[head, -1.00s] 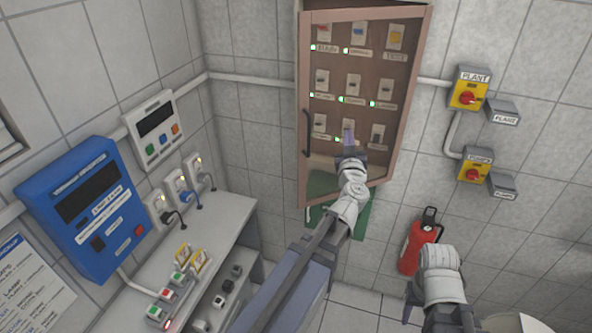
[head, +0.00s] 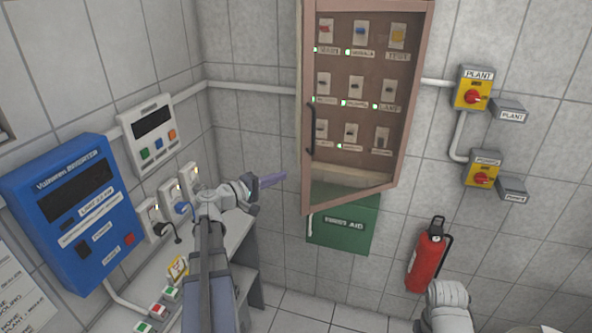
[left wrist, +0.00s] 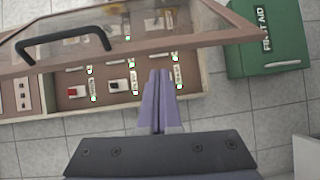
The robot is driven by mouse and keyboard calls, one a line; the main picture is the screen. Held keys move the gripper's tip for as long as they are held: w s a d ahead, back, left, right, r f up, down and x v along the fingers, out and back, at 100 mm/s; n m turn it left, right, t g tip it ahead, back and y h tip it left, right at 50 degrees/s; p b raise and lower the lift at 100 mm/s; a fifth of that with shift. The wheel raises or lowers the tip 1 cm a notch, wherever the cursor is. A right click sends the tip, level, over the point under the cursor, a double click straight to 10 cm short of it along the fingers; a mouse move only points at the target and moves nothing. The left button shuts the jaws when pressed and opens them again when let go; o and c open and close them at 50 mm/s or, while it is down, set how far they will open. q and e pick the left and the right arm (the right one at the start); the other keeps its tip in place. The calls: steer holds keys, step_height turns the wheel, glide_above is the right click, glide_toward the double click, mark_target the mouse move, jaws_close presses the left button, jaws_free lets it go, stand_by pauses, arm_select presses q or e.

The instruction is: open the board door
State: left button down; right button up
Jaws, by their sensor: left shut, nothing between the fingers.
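The board door (head: 400,130) is a brown frame with a clear pane on the wall cabinet. It stands ajar, its lower left corner out from the box. Its dark handle (head: 310,130) is on the left side; the door (left wrist: 190,38) and handle (left wrist: 65,38) also show in the left wrist view. Switches (head: 353,85) with green lights show through the pane. My left gripper (head: 282,177) is shut and empty, left of the door's lower left corner and apart from the handle. Its purple fingers (left wrist: 160,76) point toward the open side of the box. My right gripper is out of frame.
A green first aid box (head: 342,228) is below the cabinet. A red extinguisher (head: 426,258) and yellow switch boxes (head: 473,95) are to the right. A blue wall unit (head: 75,215) and a grey bench (head: 235,235) are to the left.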

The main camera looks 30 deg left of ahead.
arm_select(q)
steer(key=s+a+r+n+t+y, duration=0.1)
steer(key=a+r, duration=0.1)
steer(key=a, duration=0.2)
steer(key=x, duration=1)
steer(key=s+d, duration=0.1)
steer(key=d, duration=0.1)
steer(key=s+d, duration=0.1)
steer(key=shift+s+d, duration=0.25)
steer(key=shift+d, duration=0.15)
